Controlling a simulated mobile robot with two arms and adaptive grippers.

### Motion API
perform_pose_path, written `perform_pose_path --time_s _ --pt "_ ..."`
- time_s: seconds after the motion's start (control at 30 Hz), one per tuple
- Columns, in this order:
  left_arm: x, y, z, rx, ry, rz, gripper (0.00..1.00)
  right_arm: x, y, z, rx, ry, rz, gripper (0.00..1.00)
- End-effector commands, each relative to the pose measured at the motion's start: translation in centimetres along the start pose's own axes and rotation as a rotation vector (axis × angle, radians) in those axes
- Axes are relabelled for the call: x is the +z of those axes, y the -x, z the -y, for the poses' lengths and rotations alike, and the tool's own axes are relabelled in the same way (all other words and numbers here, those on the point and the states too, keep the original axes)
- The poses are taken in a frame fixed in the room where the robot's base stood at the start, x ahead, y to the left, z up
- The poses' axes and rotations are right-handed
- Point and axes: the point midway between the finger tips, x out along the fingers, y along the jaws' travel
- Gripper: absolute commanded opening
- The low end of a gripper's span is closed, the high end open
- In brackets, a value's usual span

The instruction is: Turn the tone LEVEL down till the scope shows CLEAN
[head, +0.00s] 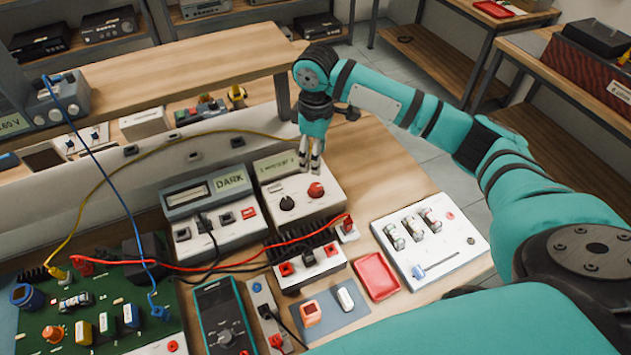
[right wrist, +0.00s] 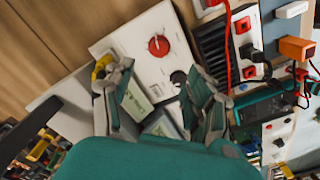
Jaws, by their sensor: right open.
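A pale box (head: 315,207) has a black knob (head: 287,203), a red knob (head: 316,189) and a small display with text too small to read surely. I cannot read the knob labels. To its left stands a grey box (head: 210,205) with a meter window and a display (head: 230,180) reading DARK. I see no CLEAN reading. My right gripper (head: 312,170) points down over the back of the pale box, above the red knob. In the right wrist view its fingers (right wrist: 160,95) are apart and empty, with the red knob (right wrist: 158,45) and black knob (right wrist: 178,77) beyond. My left gripper is out of view.
A yellow cable (head: 160,148) arcs behind the boxes, and a red cable (head: 180,266) crosses in front. A black-finned unit (head: 305,265), red tray (head: 376,276) and white slider panel (head: 430,240) stand nearby. A green circuit board (head: 100,310) lies at left. Bare wood shows right of the pale box.

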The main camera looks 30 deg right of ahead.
Motion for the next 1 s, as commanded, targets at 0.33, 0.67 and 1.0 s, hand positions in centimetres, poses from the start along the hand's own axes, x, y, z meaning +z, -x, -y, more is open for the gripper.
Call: perform_pose_path --time_s 0.33,0.67,1.0 --pt "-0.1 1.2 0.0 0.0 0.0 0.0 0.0 0.0 -7.4 0.1 -0.002 0.0 0.002 0.55" --pt "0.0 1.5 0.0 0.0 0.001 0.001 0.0 0.0 -10.8 0.0 0.0 -0.001 -0.001 0.55" --pt "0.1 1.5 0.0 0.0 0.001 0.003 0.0 0.0 -11.0 0.0 0.001 0.0 -0.001 0.49"
